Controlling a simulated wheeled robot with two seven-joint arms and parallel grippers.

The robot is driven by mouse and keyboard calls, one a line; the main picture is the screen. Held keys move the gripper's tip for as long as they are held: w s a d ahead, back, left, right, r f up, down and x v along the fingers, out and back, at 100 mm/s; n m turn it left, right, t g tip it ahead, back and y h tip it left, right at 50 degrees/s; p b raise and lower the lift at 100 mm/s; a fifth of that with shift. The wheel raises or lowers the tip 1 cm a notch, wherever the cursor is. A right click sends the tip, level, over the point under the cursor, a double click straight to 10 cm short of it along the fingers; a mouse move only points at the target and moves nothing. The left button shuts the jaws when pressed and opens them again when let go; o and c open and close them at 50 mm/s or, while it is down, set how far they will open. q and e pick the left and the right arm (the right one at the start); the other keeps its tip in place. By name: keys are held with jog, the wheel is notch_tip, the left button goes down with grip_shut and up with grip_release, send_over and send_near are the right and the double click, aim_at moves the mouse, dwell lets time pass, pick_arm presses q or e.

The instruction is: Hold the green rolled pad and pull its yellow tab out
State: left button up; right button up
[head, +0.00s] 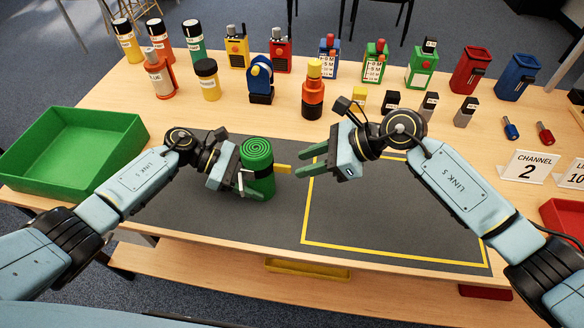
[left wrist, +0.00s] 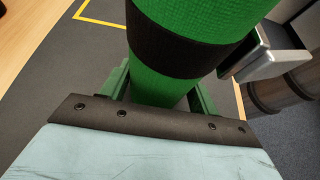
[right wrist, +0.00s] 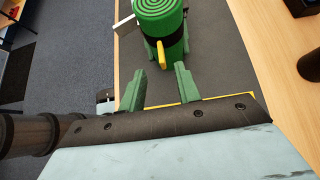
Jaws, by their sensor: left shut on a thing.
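The green rolled pad (head: 257,152) stands upright on the dark mat (head: 200,212), with a black band around its middle. It fills the top of the left wrist view (left wrist: 185,75). Its yellow tab (head: 283,168) sticks out from the band toward the right; it also shows in the right wrist view (right wrist: 162,54). My left gripper (head: 250,183) is shut on the pad from the left. My right gripper (head: 304,160) is open and empty, its green fingers pointing at the tab with a gap between. In the right wrist view its fingertips (right wrist: 158,75) lie just short of the tab.
A yellow outline (head: 395,255) marks the mat's right part, which is clear. A green tray (head: 75,145) stands at the left. Bottles, radios and red and blue bins (head: 517,77) line the back. A Channel 2 card (head: 528,167) and red tray (head: 565,220) are at the right.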

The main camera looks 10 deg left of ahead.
jog(key=shift+x, duration=2.4)
jog(key=shift+w, duration=0.1)
grip_shut()
jog(key=shift+d, duration=1.95)
grip_release()
